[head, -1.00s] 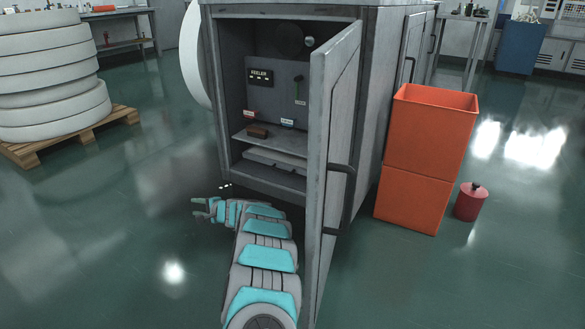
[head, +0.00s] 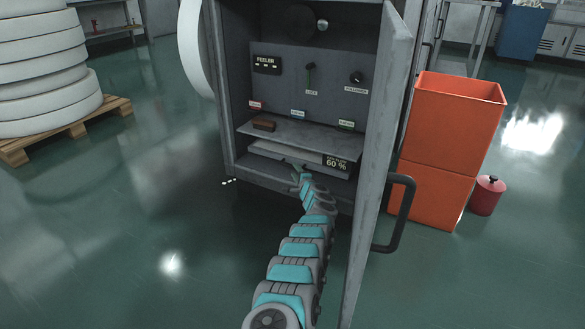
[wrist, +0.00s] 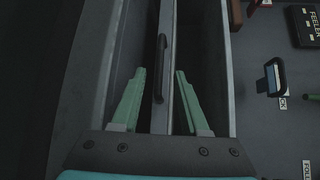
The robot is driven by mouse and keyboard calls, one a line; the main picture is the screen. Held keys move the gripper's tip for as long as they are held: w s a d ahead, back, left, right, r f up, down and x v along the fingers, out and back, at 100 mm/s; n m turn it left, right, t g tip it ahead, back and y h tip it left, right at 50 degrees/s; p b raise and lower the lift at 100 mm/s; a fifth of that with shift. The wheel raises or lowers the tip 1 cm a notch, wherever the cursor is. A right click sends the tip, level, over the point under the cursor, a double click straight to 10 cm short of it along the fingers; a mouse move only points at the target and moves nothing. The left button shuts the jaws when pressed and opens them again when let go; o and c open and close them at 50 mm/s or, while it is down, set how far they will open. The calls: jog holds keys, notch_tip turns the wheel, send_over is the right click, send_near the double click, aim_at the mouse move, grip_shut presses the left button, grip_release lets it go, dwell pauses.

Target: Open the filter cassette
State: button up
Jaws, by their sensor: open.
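The filter cassette (head: 270,150) seems to be the light grey, flat unit low in the open cabinet, under a shelf; no label naming it can be read. My gripper (head: 299,170) is at its front in the head view. In the wrist view, a dark bar handle (wrist: 161,68) lies between the two green fingers of my gripper (wrist: 160,76). The fingers are open, with a gap on each side of the handle. I cannot tell how deep the fingertips reach past it.
The cabinet door (head: 377,170) stands open just right of my arm, its black handle (head: 402,215) sticking out. The shelf (head: 300,132) above carries a small brown block (head: 264,125). A display (head: 336,164) reads 60 %. Orange bins (head: 440,150) stand right of the door.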

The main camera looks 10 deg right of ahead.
aim_at(292, 167)
jog(key=shift+x, duration=2.75)
jog(key=shift+f, duration=0.1)
grip_shut()
